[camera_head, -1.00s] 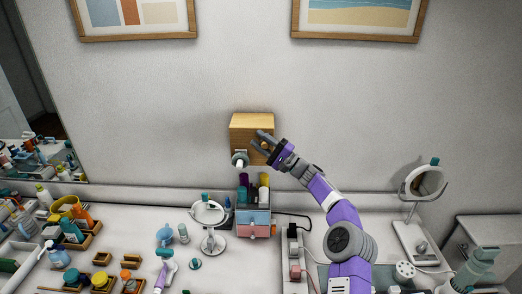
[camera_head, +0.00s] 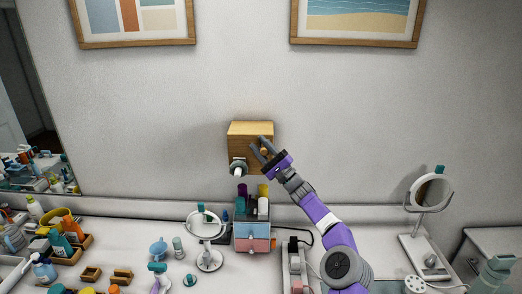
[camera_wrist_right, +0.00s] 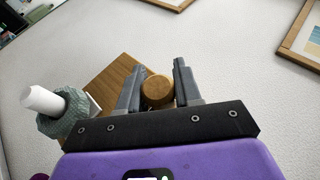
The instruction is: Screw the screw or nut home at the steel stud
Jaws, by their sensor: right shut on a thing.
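A wooden box (camera_head: 250,130) is on the wall above the vanity. My right gripper (camera_head: 259,148) is at its front, toward the right side. In the right wrist view, my right gripper (camera_wrist_right: 158,88) has its two grey fingers on either side of a round tan knob-like piece (camera_wrist_right: 157,91) and is shut on it. I cannot make out a steel stud; the piece and fingers may hide it. A grey-green collar with a white cylinder (camera_head: 238,169) sticks out at the box's lower left; it also shows in the wrist view (camera_wrist_right: 43,101). My left gripper is out of view.
Below the box stands a small drawer unit (camera_head: 252,237) holding bottles and tubes. A round mirror (camera_head: 206,222) is left of it, another mirror (camera_head: 432,192) at the right. Bottles and trays crowd the left. The wall around the box is clear.

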